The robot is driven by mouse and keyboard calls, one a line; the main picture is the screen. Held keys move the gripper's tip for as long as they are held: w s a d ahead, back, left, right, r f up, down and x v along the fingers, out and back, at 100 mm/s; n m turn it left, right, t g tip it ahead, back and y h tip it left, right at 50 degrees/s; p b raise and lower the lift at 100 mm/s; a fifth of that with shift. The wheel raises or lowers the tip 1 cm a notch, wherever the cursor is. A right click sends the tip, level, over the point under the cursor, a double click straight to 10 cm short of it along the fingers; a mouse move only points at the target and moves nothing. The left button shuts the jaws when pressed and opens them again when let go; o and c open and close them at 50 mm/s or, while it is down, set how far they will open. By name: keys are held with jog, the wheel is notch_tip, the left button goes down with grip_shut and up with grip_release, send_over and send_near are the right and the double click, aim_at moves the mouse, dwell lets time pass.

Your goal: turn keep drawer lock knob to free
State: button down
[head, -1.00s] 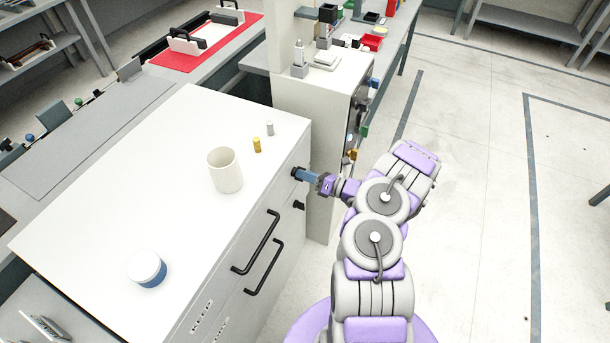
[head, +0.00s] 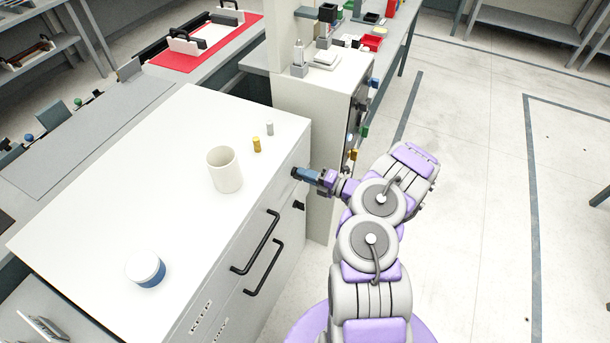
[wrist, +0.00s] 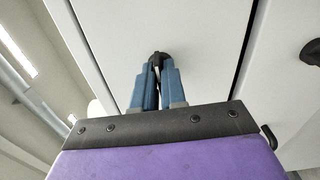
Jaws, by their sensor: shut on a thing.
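The keep drawer lock knob (wrist: 159,58) is a small black knob on the upper drawer front, seen between my fingertips in the wrist view. My gripper (wrist: 155,75) has its blue fingers closed on the knob. In the head view my gripper (head: 298,173) reaches the cabinet front near its far top corner, and the fingers mostly hide the knob. The keep drawer (head: 228,282) has a black bar handle (head: 256,243) and a KEEP label. Its front looks flush with the cabinet.
A second black knob (head: 299,205) sits below, by the lower drawer with its own handle (head: 265,268). A white cup (head: 225,170), a blue-and-white jar (head: 146,269) and two small cylinders (head: 257,144) stand on the cabinet top. A tall cabinet (head: 320,100) with coloured knobs stands beyond.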

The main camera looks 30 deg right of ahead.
jog(key=shift+d+m, duration=0.15)
jog(key=shift+m, duration=0.25)
jog(key=c, duration=1.3)
grip_release()
jog(key=shift+w+d+f, duration=0.1)
jog(key=shift+d+f, duration=0.05)
jog(key=p+v, duration=0.2)
jog(key=v, duration=1.5)
jog(key=shift+d+f+p, duration=0.1)
jog(key=shift+d+p, duration=0.1)
jog(key=shift+p, duration=0.2)
